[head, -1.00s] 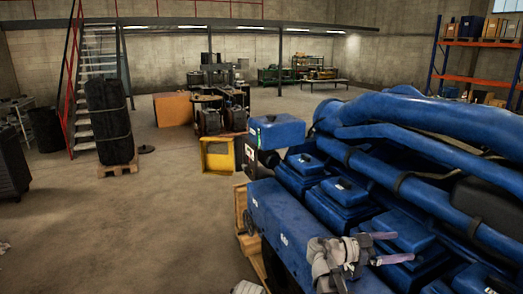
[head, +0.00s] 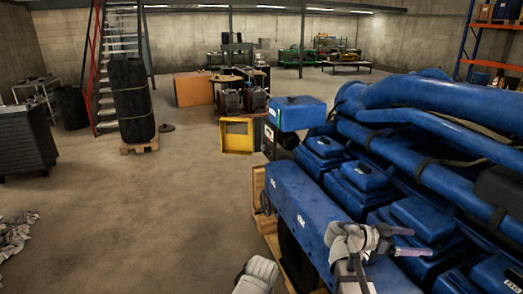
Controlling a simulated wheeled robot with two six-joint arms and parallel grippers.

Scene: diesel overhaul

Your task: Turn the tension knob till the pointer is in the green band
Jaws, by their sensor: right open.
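The big blue engine (head: 318,222) fills the right side of the head view. I cannot make out the tension knob, its pointer or a green band. A small dark round part (head: 265,203) sits at the engine's near left end, too small to identify.
A yellow box-like frame (head: 237,136) stands beyond the engine. Wooden timber (head: 258,180) supports the engine's side. A black wrapped load (head: 131,98) on a pallet, a dark stack (head: 26,140) and a crumpled grey heap (head: 14,235) stand left. The concrete floor between is clear.

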